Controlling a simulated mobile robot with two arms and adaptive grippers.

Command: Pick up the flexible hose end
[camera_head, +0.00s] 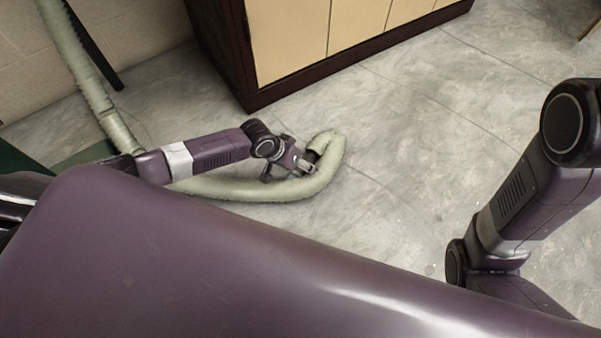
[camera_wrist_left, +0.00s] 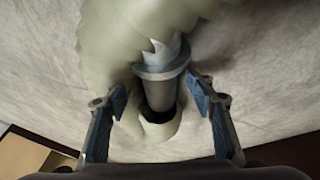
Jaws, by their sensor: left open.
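The flexible hose (camera_head: 290,190) is pale green and ribbed. It lies on the floor and curls back on itself, with its end at my left gripper (camera_head: 303,162). In the left wrist view, the hose end (camera_wrist_left: 160,72) shows a grey collar and a dark tube that stands between the two fingers of my left gripper (camera_wrist_left: 157,90). The gripper is open, with a visible gap on each side of the tube. A pale cuff-like piece (camera_wrist_left: 160,130) shows below the tube. My right arm shows at the right of the head view, but its gripper is out of view.
A cabinet with tan doors (camera_head: 290,40) and a dark base stands behind the hose. More hose (camera_head: 80,70) runs up at the far left, beside a dark pole (camera_head: 95,50) and a block wall (camera_head: 150,30). The grey floor (camera_head: 420,150) to the right is clear.

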